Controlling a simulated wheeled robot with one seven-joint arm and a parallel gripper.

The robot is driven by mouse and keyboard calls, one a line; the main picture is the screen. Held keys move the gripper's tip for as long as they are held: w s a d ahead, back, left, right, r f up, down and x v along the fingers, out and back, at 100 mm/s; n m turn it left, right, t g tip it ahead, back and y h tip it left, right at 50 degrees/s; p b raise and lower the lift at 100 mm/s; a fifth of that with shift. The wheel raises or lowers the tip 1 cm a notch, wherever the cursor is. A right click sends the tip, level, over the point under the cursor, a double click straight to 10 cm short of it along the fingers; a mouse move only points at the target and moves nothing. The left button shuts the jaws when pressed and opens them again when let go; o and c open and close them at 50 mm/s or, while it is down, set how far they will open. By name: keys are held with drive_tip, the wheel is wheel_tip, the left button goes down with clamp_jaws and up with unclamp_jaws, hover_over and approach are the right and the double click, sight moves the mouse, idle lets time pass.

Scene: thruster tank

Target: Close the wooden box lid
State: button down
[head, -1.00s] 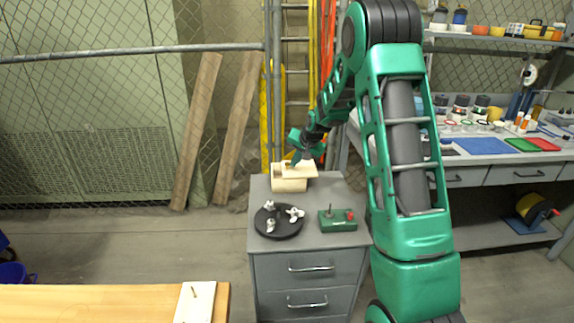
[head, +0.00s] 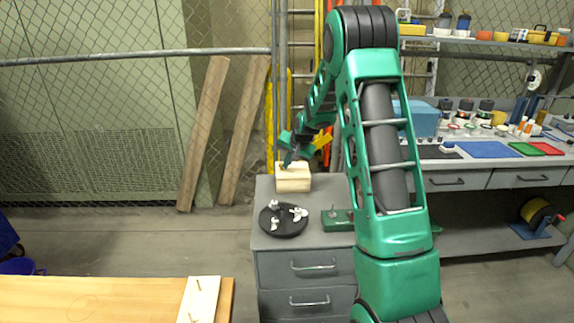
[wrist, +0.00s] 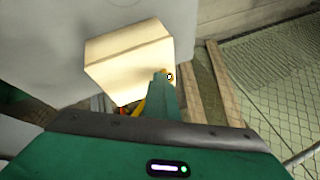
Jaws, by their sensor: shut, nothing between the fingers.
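The pale wooden box (head: 293,181) stands at the back of the grey cabinet top. Its lid appears to lie flush over the body, with no opening visible. It also shows in the wrist view (wrist: 128,62) as a closed block with a thin seam near its upper edge. My gripper (head: 286,164) is shut and empty, at the box's upper left edge in the head view. In the wrist view the shut fingertips (wrist: 163,76) overlap the box's right edge. I cannot tell whether they touch it.
On the grey cabinet (head: 262,235), a black disc (head: 283,226) with white wing-shaped pieces lies in front of the box. A green control box (head: 337,220) is partly hidden by my arm. A workbench (head: 500,160) stands at right, a wooden table (head: 90,300) at lower left.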

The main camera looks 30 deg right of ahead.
sight(298, 175)
drive_tip(key=s+d, duration=0.1)
drive_tip(key=s+r, duration=0.1)
drive_tip(key=s+d, duration=0.1)
drive_tip(key=shift+s+d+r, duration=0.25)
drive_tip(key=shift+d, duration=0.1)
drive_tip(key=v, duration=0.9)
drive_tip(key=s+a+n+g, duration=0.1)
drive_tip(key=s+a, duration=0.3)
drive_tip(key=s, duration=1)
drive_tip(key=s+a+r+n+g, duration=0.1)
drive_tip(key=s+a+g, duration=0.2)
drive_tip(key=s, duration=1.2)
drive_tip(key=s+a+n+g, duration=0.1)
drive_tip(key=s+a, duration=0.5)
drive_tip(key=s, duration=0.8)
drive_tip(key=shift+s+r+n+g+y, duration=0.3)
drive_tip(key=shift+s+r+g, duration=0.1)
drive_tip(key=shift+g, duration=0.5)
drive_tip(key=shift+w+d+f, duration=0.1)
drive_tip(key=shift+w+f, duration=0.15)
drive_tip(key=shift+w, duration=0.4)
